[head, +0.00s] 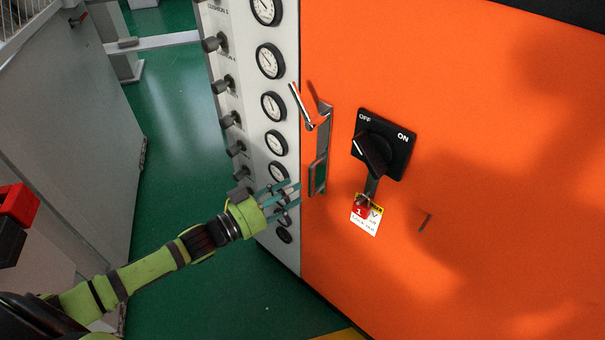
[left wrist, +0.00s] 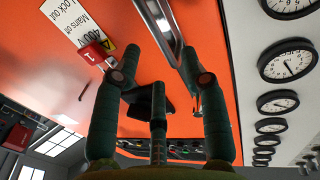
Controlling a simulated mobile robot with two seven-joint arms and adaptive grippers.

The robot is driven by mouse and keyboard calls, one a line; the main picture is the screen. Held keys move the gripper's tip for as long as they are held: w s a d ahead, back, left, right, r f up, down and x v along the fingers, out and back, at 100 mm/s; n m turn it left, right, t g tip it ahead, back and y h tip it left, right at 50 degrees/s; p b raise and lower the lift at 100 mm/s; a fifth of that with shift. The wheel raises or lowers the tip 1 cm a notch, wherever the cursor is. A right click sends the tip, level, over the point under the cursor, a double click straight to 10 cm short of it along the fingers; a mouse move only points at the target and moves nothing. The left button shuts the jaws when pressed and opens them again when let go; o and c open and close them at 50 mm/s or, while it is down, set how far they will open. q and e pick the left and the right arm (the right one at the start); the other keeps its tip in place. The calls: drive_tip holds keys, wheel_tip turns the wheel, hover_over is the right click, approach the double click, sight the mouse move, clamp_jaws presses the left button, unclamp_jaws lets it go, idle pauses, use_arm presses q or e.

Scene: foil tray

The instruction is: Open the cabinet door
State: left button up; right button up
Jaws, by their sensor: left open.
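The orange cabinet door (head: 460,220) fills the right of the head view and looks shut. In the left wrist view the open fingers (left wrist: 158,45) spread before the door, and the metal handle (left wrist: 165,22) runs down near the right finger. I cannot tell whether they touch. My right gripper is not in view.
A black OFF/ON switch (head: 384,145) with a red padlock (head: 362,206) and a white tag (head: 366,221) is right of the handle. A white gauge panel (head: 247,80) with knobs stands left of the door. Green floor (head: 175,170) is clear between it and a grey cabinet (head: 75,130).

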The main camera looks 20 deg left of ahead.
sight(311, 181)
use_arm(q)
drive_tip(key=x, duration=0.6)
drive_tip(key=shift+s+d+p, duration=0.1)
drive_tip(key=shift+s+p, duration=0.05)
drive_tip(key=shift+p, duration=0.15)
drive_tip(key=shift+w+d, duration=0.2)
drive_tip(key=shift+w, duration=0.05)
drive_tip(key=shift+w+d, duration=0.1)
drive_tip(key=shift+c, duration=0.4)
clamp_jaws()
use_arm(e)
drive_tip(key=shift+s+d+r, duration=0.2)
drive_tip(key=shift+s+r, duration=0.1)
